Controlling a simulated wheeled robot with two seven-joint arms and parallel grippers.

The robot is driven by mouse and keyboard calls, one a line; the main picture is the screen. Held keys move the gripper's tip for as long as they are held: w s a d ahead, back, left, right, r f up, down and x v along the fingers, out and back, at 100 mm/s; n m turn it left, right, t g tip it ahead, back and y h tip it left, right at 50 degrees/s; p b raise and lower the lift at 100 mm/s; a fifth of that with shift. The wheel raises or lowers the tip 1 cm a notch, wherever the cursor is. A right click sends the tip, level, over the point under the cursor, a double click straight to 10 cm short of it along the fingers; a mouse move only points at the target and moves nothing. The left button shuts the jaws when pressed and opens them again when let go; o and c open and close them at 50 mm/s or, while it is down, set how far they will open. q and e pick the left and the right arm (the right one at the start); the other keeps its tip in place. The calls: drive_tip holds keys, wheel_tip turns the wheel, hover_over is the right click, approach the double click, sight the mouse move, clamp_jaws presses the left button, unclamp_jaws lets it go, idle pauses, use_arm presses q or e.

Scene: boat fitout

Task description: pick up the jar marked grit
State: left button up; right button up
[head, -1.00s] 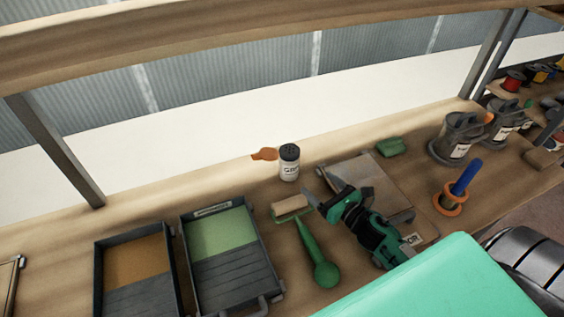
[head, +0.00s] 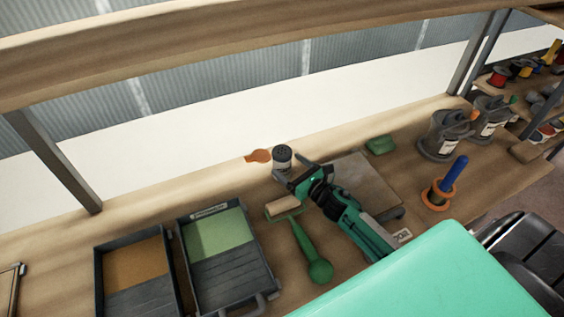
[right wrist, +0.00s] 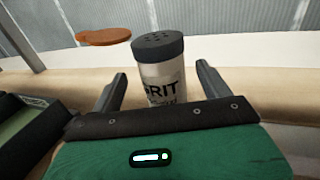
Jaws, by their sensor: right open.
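The jar marked grit (head: 282,157) stands upright near the back edge of the wooden bench. It has a dark perforated lid and a pale body. In the right wrist view the jar (right wrist: 162,75) shows the letters "RIT", with the first letter partly visible. My right gripper (head: 294,179) is open, its fingers pointing at the jar. In the right wrist view the fingers of the gripper (right wrist: 161,80) stand apart on either side of the jar's lower part, with gaps beside it. The jar's base is hidden behind the gripper body. My left gripper is not in view.
An orange flat object (head: 257,156) lies just left of the jar. A paint roller (head: 303,240) and two trays, one green (head: 273,281) and one orange (head: 98,285), lie left and in front. A green block (head: 380,145) and grey containers (head: 440,136) stand to the right.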

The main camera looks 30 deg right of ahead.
sight(289, 165)
drive_tip(key=p+x, duration=0.1)
drive_tip(key=x, duration=0.3)
drive_tip(key=shift+d, duration=0.1)
drive_tip(key=c, duration=1.1)
drive_tip(key=shift+o, duration=0.2)
drive_tip(key=shift+r, duration=0.1)
